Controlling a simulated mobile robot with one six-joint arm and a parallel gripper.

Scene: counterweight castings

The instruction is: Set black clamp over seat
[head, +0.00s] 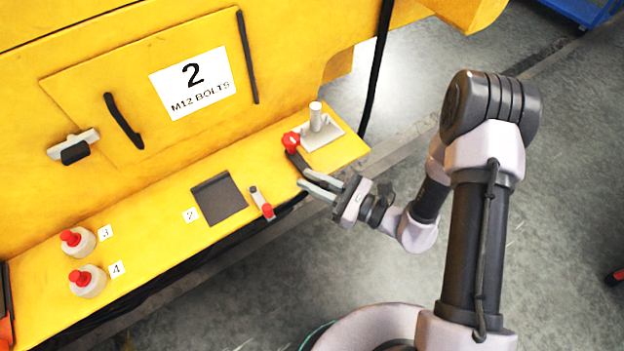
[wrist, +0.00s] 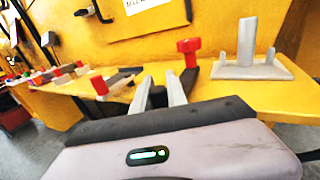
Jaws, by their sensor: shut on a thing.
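The black clamp (head: 298,160) is a dark bar with a red knob (head: 292,142) at its far end. My gripper (head: 318,184) is shut on its near end, at the ledge's front edge. In the wrist view the dark bar (wrist: 190,80) and red knob (wrist: 188,47) show beyond the fingers (wrist: 160,92). What looks like the seat is a light grey plate with an upright post (head: 316,118), at the ledge's right end. It also shows in the wrist view (wrist: 246,52). The knob is left of the post, apart from it. I cannot tell whether the clamp touches the ledge.
A grey clamp with a red knob (head: 262,203) and a dark pad (head: 220,198) lie left on the yellow ledge (head: 160,232). Two red-topped round pieces (head: 86,281) stand farther left. A black cable (head: 377,70) hangs right of the seat. The yellow wall rises behind.

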